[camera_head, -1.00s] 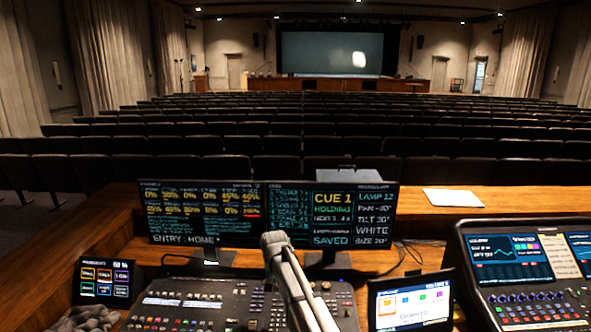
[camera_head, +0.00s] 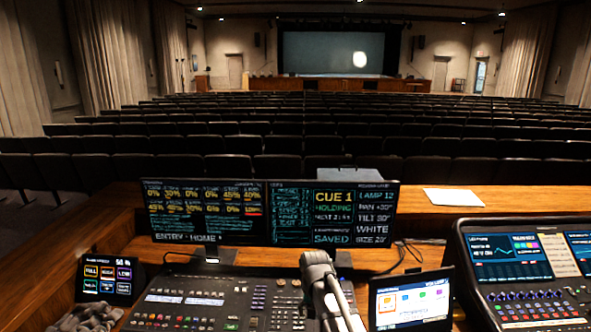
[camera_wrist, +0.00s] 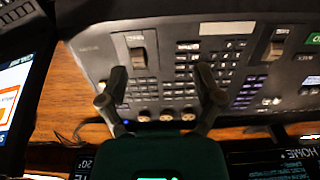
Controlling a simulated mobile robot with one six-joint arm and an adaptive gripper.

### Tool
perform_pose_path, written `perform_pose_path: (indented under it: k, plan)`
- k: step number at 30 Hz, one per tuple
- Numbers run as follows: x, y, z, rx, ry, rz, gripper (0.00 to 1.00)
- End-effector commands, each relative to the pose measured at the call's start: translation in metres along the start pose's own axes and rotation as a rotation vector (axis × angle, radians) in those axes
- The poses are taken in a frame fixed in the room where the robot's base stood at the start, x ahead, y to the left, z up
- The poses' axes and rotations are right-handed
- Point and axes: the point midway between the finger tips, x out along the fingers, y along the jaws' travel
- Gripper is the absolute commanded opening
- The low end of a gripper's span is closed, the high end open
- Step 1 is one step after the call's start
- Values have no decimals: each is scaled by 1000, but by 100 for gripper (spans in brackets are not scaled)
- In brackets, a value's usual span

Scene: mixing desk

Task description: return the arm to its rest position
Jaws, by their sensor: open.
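My arm (camera_head: 325,285) rises from the bottom edge over the right part of the mixing console (camera_head: 200,300) in the head view. My gripper (camera_wrist: 160,76) shows in the wrist view, with its two fingers spread apart and nothing between them. Behind the fingers, the console's keys and knobs (camera_wrist: 160,85) fill much of the wrist view. The fingers seem to be clear of the console, but the exact gap cannot be told. The gripper's fingers cannot be made out in the head view.
A wide monitor (camera_head: 205,210) stands behind the console. A small touch panel (camera_head: 104,276) is at the left, a tablet (camera_head: 411,300) and a second console (camera_head: 525,275) at the right. Gloves (camera_head: 88,318) lie at front left. A paper (camera_head: 453,197) lies on the back ledge.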

Motion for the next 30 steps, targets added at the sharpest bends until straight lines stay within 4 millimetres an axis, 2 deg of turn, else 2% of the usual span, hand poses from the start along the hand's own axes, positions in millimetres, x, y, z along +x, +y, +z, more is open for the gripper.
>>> perform_pose_path:
  k: [1,6,15,18,20,30]
  plan:
    - [0,20,26,0,0,0,83]
    - [0,67,79,-23,0,0,83]
    - [0,118,142,-45,0,1,83]
    - [0,129,161,-52,0,1,83]
    - [11,128,154,-55,0,0,83]
    - [48,126,152,-55,0,0,83]
